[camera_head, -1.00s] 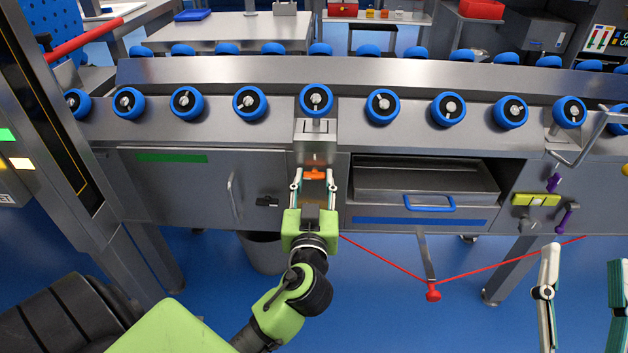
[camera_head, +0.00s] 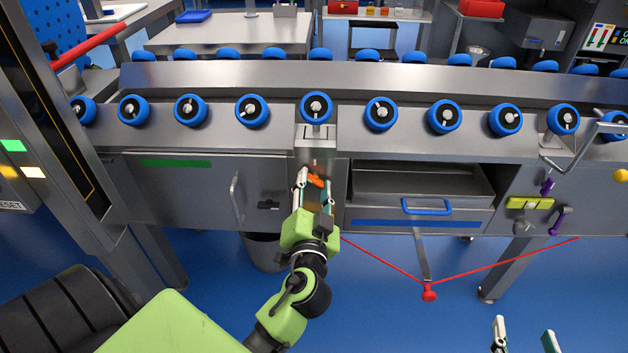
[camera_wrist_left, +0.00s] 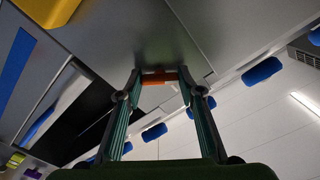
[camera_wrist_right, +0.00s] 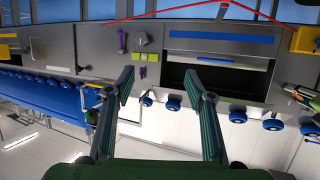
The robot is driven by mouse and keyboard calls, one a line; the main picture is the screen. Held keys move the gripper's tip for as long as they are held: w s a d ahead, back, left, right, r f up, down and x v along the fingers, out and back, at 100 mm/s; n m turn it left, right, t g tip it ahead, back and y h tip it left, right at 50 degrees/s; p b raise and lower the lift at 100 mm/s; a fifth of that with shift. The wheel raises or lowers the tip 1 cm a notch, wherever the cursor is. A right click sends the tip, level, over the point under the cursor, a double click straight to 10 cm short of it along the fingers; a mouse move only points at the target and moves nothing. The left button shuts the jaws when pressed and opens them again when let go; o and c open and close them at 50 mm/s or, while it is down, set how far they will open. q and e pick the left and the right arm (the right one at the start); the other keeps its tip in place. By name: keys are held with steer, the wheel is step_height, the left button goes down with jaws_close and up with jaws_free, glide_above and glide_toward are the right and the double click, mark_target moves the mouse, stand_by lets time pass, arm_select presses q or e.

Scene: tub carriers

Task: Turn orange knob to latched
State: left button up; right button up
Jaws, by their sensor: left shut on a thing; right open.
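The orange knob (camera_head: 314,181) is on the grey panel below the roller conveyor, between the left door and the drawer. In the head view it sits tilted, its right end lower. My left gripper (camera_head: 314,184) is shut on it, one finger on each side. The left wrist view shows the knob (camera_wrist_left: 159,78) between the two fingertips (camera_wrist_left: 159,80). My right gripper (camera_head: 527,338) is open and empty at the lower right of the head view, well away from the panel. It also shows open in the right wrist view (camera_wrist_right: 160,78).
A drawer with a blue handle (camera_head: 426,207) is right of the knob, and a door with a bar handle (camera_head: 235,195) is left. A red cord with a red knob (camera_head: 429,292) hangs below. A yellow-green block (camera_head: 530,203) and purple levers (camera_head: 560,220) are further right.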

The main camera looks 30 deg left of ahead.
arm_select(q)
steer(key=m+p, duration=0.1)
steer(key=m, duration=0.2)
steer(key=shift+r+m+p, duration=0.1)
steer(key=shift+m+p, duration=0.2)
steer(key=shift+p, duration=0.05)
steer(key=m+p, duration=0.2)
steer(key=m, duration=0.2)
steer(key=shift+m+p, duration=0.7)
steer(key=shift+m, duration=0.7)
arm_select(e)
steer(key=s+d+f+g+h, duration=0.1)
steer(key=s+d+f+g, duration=0.2)
steer(key=s+f+g, duration=0.2)
steer(key=s+d+f+g+h, duration=0.1)
steer(key=s+d+f+g, duration=0.2)
steer(key=s, duration=0.9)
steer(key=shift+f+m+g+h, duration=0.3)
steer(key=shift+f+g+h, duration=0.1)
steer(key=shift+f+g, duration=0.75)
arm_select(q)
steer(key=shift+m, duration=0.3)
arm_select(e)
steer(key=shift+s, duration=0.1)
arm_select(q)
steer(key=o, duration=1.1)
steer(key=v, duration=1.2)
steer(key=shift+d, duration=0.1)
